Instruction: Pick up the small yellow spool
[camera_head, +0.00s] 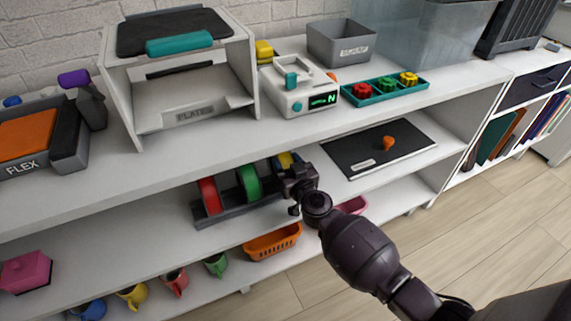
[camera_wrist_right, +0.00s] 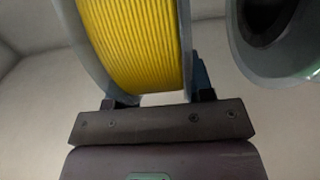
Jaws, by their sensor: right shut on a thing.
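The small yellow spool (camera_head: 284,160) shows partly behind my right gripper (camera_head: 294,176), on the middle shelf at the right end of a dark spool rack (camera_head: 238,210). In the right wrist view the yellow winding of the spool (camera_wrist_right: 135,40) fills the upper middle, between pale clear flanges. My right gripper (camera_wrist_right: 162,98) is shut on the spool, with a dark fingertip at each side of its lower edge. The contact itself is mostly hidden. My left gripper is not in view.
A red spool (camera_head: 208,195) and a green spool (camera_head: 248,182) stand in the rack to the left. An orange basket (camera_head: 272,243) is below. A dark board (camera_head: 378,150) with an orange piece (camera_head: 388,143) lies to the right. The upper shelf (camera_head: 185,150) is close above.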

